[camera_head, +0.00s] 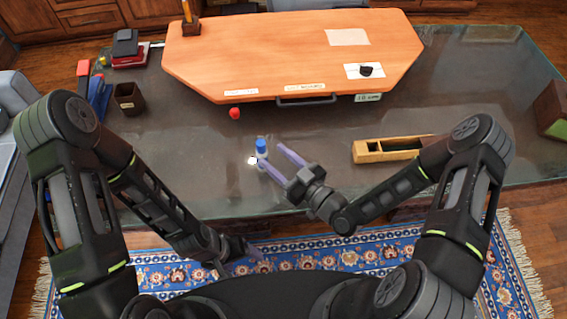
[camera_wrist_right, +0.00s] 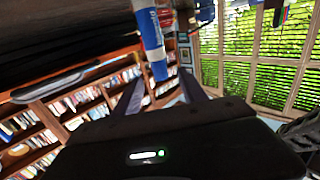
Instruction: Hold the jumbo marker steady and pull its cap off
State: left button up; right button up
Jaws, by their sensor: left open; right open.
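The jumbo marker (camera_head: 261,150) stands upright on the dark tabletop, with its blue cap on top. My right gripper (camera_head: 271,156) is open, its two pale purple fingers pointing at the marker from the right. The marker is at the fingertips; I cannot tell whether they touch it. In the right wrist view the marker (camera_wrist_right: 150,30) shows a blue label, a white band and the blue cap (camera_wrist_right: 160,71), which appears between the open fingers. My left gripper (camera_head: 238,257) is open and empty, low near the table's front edge above the rug.
A wooden box (camera_head: 385,149) with a slot lies to the right. A red ball (camera_head: 235,113) is behind the marker, before the large wooden board (camera_head: 270,60). A dark cup (camera_head: 129,98) and blue stapler-like item (camera_head: 98,98) stand left. The tabletop around the marker is mostly clear.

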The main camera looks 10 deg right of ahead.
jog(key=x, duration=0.9)
jog(key=shift+w, duration=0.1)
grip_shut()
dwell(1.2)
grip_release()
jog(key=shift+d, duration=0.1)
jog(key=v, duration=1.2)
